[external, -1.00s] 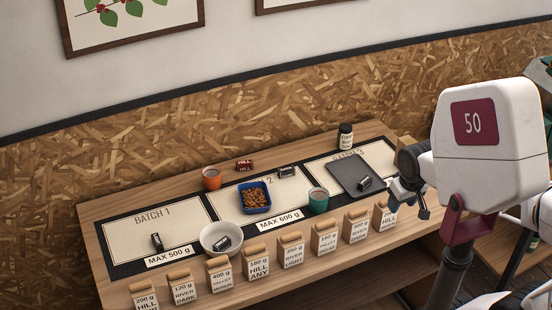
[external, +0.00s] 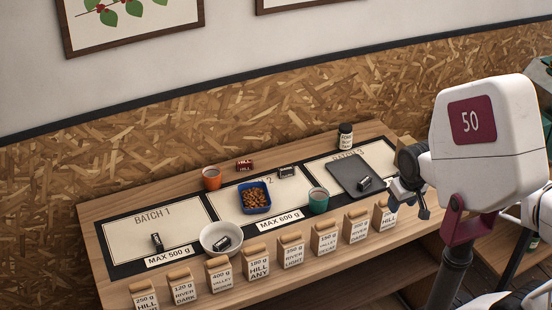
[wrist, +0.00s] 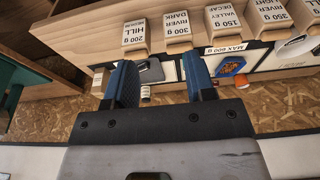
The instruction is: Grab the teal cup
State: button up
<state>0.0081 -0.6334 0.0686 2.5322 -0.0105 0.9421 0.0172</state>
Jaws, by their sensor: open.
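The teal cup (external: 318,201) stands upright on the table, at the front between the middle and right boards, just right of the MAX 600 g label. I cannot make it out in the wrist view. My gripper (external: 408,200) is at the table's right end, right of the teal cup and well apart from it. In the wrist view my gripper (wrist: 161,80) shows two blue fingers spread apart with nothing held between them.
A blue tray of beans (external: 254,197) and an orange cup (external: 211,178) are left of the teal cup. A dark grey slab (external: 352,177) lies to its right. Labelled bags (external: 326,237) line the front edge. A white bowl (external: 221,238) stands front left.

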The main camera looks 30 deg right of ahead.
jog(key=o, duration=0.9)
jog(key=shift+o, duration=0.2)
